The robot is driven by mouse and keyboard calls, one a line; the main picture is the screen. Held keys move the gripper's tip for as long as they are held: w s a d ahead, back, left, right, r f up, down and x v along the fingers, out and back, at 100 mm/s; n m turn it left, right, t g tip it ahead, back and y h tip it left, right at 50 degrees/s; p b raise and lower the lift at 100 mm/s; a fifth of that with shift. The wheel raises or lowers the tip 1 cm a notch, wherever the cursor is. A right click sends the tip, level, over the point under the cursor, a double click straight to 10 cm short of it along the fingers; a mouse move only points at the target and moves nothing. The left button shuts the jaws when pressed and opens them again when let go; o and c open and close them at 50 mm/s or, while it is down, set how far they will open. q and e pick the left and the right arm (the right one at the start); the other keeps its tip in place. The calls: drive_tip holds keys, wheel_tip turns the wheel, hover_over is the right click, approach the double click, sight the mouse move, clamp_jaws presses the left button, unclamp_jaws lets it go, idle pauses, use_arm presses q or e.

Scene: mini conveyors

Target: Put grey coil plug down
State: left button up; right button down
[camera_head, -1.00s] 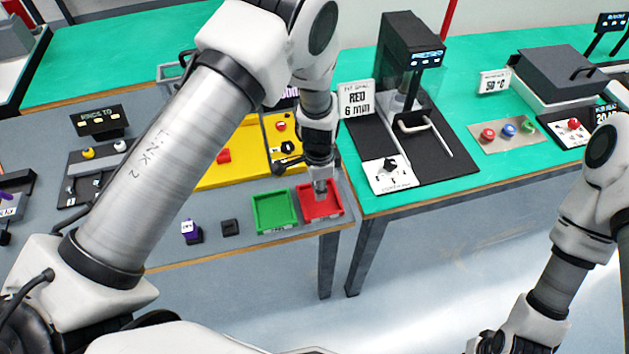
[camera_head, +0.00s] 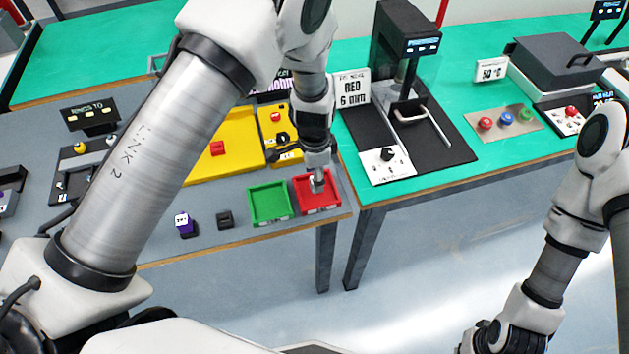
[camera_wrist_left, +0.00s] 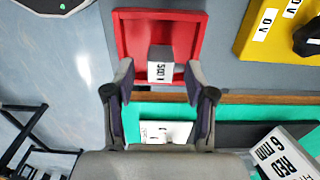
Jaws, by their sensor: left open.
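The grey coil plug (camera_wrist_left: 160,66) is a small grey block with a white label reading something like "500 V". It sits in the red tray (camera_wrist_left: 124,40), whose rim also shows in the head view (camera_head: 336,198). My left gripper (camera_head: 318,183) is low over this tray. In the left wrist view my left gripper (camera_wrist_left: 159,78) is open, with a fingertip on either side of the plug and visible gaps to it. My right gripper (camera_head: 497,338) is at the bottom right of the head view, away from the tables. Its fingers are not clear.
A green tray (camera_head: 269,218) stands just left of the red one. A small black block (camera_head: 225,219) and a purple block (camera_head: 185,224) lie further left. A yellow panel (camera_head: 230,163) is behind the trays. The table's front edge is close to them.

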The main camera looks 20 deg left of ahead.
use_arm(q)
wheel_tip(320, 180, up, 9)
drive_tip(key=b, duration=0.1)
drive_tip(key=shift+s, duration=0.1)
idle(0.4)
